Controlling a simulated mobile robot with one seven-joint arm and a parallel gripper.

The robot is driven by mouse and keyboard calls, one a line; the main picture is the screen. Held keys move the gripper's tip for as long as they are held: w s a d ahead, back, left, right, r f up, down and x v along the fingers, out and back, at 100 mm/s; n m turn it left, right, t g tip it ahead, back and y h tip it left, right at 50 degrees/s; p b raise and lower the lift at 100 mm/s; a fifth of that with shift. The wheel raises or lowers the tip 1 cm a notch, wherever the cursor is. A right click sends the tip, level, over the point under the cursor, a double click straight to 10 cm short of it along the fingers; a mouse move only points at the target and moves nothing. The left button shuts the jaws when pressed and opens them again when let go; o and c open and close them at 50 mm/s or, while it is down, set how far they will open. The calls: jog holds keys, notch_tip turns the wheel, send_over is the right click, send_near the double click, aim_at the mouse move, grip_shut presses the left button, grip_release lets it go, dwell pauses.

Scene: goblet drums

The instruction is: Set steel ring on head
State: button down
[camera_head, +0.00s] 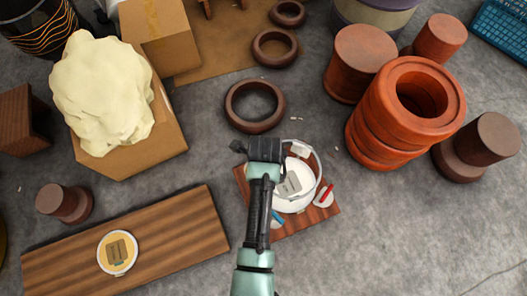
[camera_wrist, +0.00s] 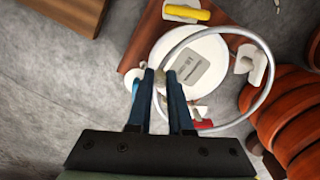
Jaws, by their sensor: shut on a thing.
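The steel ring (camera_head: 320,164) is a thin grey hoop, seen whole or nearly so in the wrist view (camera_wrist: 271,76). My gripper (camera_head: 265,148) is shut on its left side in the wrist view, between two dark fingers (camera_wrist: 160,76). The white round head (camera_head: 297,201) with a grey label lies on a brown board; it also shows in the wrist view (camera_wrist: 214,50). The ring overlaps the head but is off-centre, shifted right in the wrist view. I cannot tell its height above the head. My gripper hides part of the head in the head view.
Clips with red (camera_head: 326,193), yellow (camera_wrist: 187,13) and blue parts surround the head on the board (camera_head: 287,231). An orange-red drum body (camera_head: 369,140) stands to the right. A dark ring (camera_head: 231,109) lies behind. A plank (camera_head: 180,235) with another disc (camera_head: 103,258) lies left.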

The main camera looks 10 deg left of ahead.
jog(key=shift+m, duration=0.8)
jog(key=f+b, duration=0.7)
jog(key=shift+s+f, duration=0.1)
jog(key=shift+s, duration=0.3)
jog(key=shift+a+f+b, duration=0.1)
jog(key=shift+f+b, duration=0.55)
jog(key=shift+f, duration=1)
jog(key=shift+r+p, duration=0.1)
jog(key=shift+p, duration=0.25)
jog(key=shift+f, duration=0.35)
jog(key=c, duration=0.8)
grip_release()
jog(key=shift+o, duration=0.2)
